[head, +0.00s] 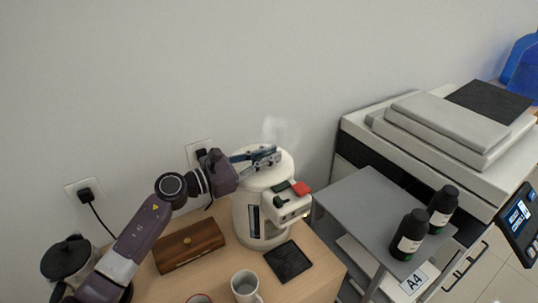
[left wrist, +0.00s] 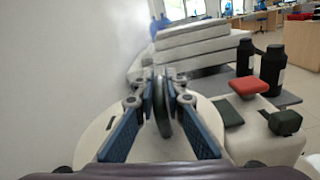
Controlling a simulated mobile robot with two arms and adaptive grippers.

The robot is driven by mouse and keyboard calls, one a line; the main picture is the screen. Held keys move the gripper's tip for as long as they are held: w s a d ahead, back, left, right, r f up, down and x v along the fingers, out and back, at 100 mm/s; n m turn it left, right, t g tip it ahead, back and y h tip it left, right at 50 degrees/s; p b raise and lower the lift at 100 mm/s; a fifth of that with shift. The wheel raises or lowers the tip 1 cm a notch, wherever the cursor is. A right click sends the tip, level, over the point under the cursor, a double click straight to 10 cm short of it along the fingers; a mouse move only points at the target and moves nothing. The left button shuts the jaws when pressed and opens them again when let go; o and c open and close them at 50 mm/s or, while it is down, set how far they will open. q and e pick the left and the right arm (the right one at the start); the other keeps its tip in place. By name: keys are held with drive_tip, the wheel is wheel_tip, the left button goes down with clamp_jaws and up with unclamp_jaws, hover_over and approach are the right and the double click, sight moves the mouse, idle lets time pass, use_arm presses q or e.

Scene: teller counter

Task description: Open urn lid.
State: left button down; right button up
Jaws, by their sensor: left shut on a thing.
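The white urn (head: 262,215) stands on the wooden counter. Its round pale lid (left wrist: 95,135) lies under my gripper in the left wrist view and looks flat on top of the urn. My left gripper (head: 268,156) reaches over the urn from the left. In the left wrist view its blue fingers (left wrist: 164,90) are closed on the dark lid handle (left wrist: 162,108), one finger on each side. The urn's front carries a red lever (head: 301,188) and a dark part beside it. Faint steam shows above the lid. My right gripper is not in view.
A brown wooden box (head: 188,245) lies left of the urn. A dark drip mat (head: 288,261) and a white mug (head: 245,286) are in front. Right are a grey shelf (head: 365,205) with dark bottles (head: 409,235) and a printer (head: 450,125).

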use_arm(q)
drive_tip(key=shift+w+a+r+n+p, duration=0.2)
drive_tip(key=shift+r+n, duration=0.1)
drive_tip(key=shift+r, duration=0.15)
drive_tip(key=shift+w+a+r+n+p, duration=0.2)
drive_tip(key=shift+r+n, duration=0.1)
drive_tip(key=shift+r, duration=0.1)
drive_tip(key=w+r+n, duration=0.1)
drive_tip(key=a+r+n, duration=0.1)
drive_tip(key=shift+w+r+n+p, duration=0.35)
drive_tip(key=shift+r+n, duration=0.05)
drive_tip(key=shift+w+a+r+n, duration=0.45)
drive_tip(key=shift+w+r+n, duration=0.1)
drive_tip(key=shift+n, duration=0.2)
drive_tip(key=shift+w+a+r+n, duration=0.45)
drive_tip(key=shift+w+n, duration=0.1)
drive_tip(key=shift+n, duration=0.2)
